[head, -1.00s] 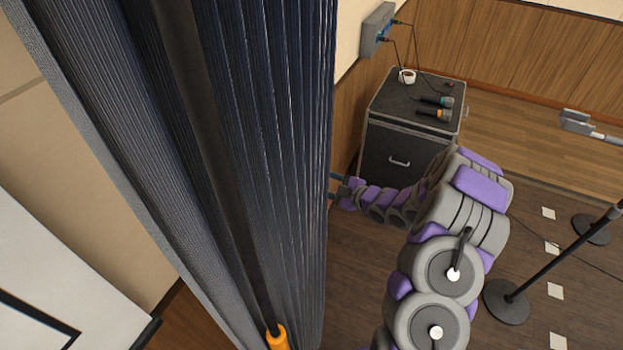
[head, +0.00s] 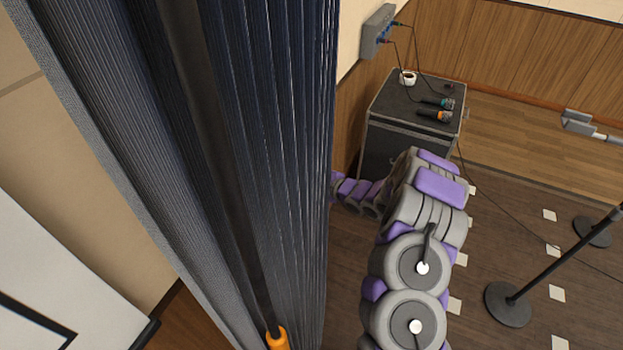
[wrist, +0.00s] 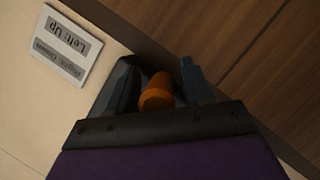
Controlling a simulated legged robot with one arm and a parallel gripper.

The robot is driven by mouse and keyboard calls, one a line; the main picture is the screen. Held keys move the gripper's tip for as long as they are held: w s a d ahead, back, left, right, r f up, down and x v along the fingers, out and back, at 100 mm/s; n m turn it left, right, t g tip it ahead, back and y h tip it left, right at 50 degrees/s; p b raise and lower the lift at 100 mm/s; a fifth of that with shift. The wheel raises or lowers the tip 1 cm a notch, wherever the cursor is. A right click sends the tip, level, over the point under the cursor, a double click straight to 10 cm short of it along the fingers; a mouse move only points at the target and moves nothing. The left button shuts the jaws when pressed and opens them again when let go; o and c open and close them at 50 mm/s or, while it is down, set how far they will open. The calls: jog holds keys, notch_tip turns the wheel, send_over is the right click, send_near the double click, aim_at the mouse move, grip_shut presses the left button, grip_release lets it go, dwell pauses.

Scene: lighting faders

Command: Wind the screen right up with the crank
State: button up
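In the wrist view my gripper (wrist: 158,78) has its two dark fingers apart. An orange crank grip (wrist: 157,92) shows between them, close to the left finger, with a narrow dark gap towards the right finger. The rest of the crank is hidden. In the head view my gripper is hidden behind the curtain; only my arm shows. A white screen with a black border line (head: 35,270) is at the lower left of the head view.
A label reading "Left: Up, Right: Down" (wrist: 62,47) is on the wall. A black case (head: 385,100) holds microphones and a cup. A stand (head: 508,303) is at right.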

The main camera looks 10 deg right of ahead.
grip_shut()
dwell(0.3)
jog(key=shift+w+f, duration=0.1)
